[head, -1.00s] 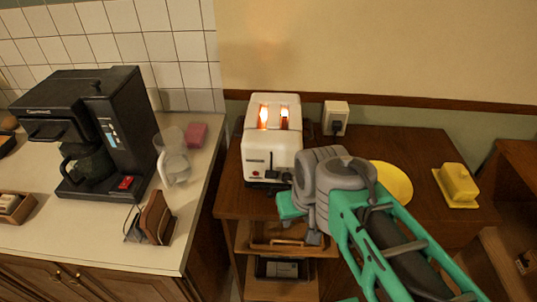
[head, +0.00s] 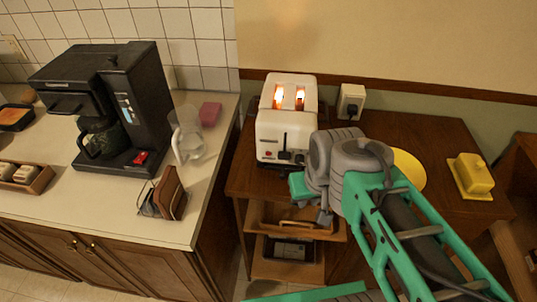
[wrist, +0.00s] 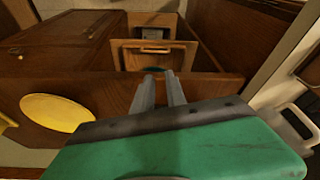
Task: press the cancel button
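The white toaster (head: 285,123) stands on the wooden cabinet with both slots glowing orange. Its front has a dark lever, a small red button (head: 268,155) at lower left and dark controls at lower right; no label is readable. I cannot tell which control is cancel. My gripper (wrist: 161,78) is to the right of the toaster front and apart from the red button in the head view. In the wrist view its two grey fingers are a small gap apart, with nothing between them. They point toward the wooden drawers. A white part at the right edge (wrist: 296,122) is probably the toaster.
A yellow plate (head: 409,169) and a yellow butter dish (head: 472,175) are on the cabinet. A wall outlet with a plug (head: 351,101) is behind. An open drawer (head: 293,222) juts out below the toaster. The coffee machine (head: 140,100) and glass pitcher (head: 187,137) stand on the left counter.

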